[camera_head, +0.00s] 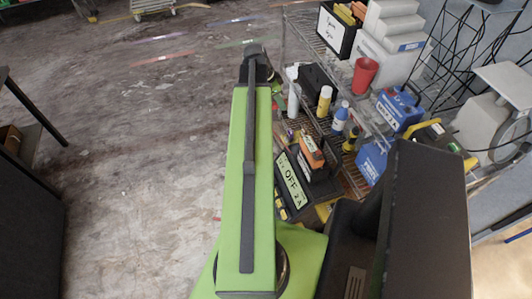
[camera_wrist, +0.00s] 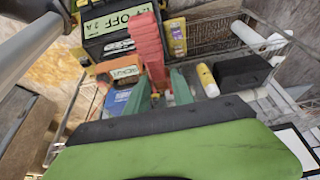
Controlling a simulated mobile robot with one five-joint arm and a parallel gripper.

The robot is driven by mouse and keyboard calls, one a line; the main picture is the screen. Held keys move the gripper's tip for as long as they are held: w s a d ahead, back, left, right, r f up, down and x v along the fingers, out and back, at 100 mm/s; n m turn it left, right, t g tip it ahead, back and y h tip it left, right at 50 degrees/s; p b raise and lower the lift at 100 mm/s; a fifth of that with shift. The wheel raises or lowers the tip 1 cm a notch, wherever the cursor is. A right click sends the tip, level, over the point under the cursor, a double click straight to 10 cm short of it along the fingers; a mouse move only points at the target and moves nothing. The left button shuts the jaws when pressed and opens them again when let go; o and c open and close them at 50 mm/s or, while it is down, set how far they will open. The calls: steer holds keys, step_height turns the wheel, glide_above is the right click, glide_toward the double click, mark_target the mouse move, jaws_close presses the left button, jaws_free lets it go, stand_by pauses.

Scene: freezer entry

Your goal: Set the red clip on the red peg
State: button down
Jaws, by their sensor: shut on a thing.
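My gripper (camera_wrist: 158,82) shows in the wrist view as two green fingers. They are shut on a long red piece, which I take to be the red clip (camera_wrist: 148,42). The clip stretches away from the fingers toward the top of the picture, above the rack. In the head view my arm hides most of the gripper, and I cannot tell whether the clip shows there. I cannot make out a red peg in either view.
A wire rack (camera_head: 352,172) on the right holds a red cup (camera_head: 365,76), a yellow bottle (camera_head: 325,101), a blue-capped bottle (camera_head: 340,116), an orange item (camera_head: 311,151) and an OFF sign (camera_head: 292,182). A black bag (camera_wrist: 243,72) sits beside the bottle. The floor (camera_head: 130,170) at left is clear.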

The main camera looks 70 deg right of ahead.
steer(key=w+d+f+b, duration=0.2)
steer(key=f+b, duration=1)
steer(key=f, duration=0.1)
steer(key=w+d+f+b, duration=0.2)
steer(key=w+f+b, duration=0.1)
steer(key=f+b, duration=1)
steer(key=w+d+f+b, duration=0.2)
steer(key=d+f+b, duration=0.1)
steer(key=f+b, duration=0.9)
step_height(320, 180, down, 3)
steer(key=shift+w+f+b, duration=0.1)
steer(key=shift+w+b, duration=0.1)
steer(key=shift+b, duration=0.2)
step_height(320, 180, down, 4)
steer(key=b, duration=0.4)
steer(key=shift+f+b, duration=1.35)
steer(key=c, duration=1)
jaws_free()
steer(key=shift+r, duration=0.1)
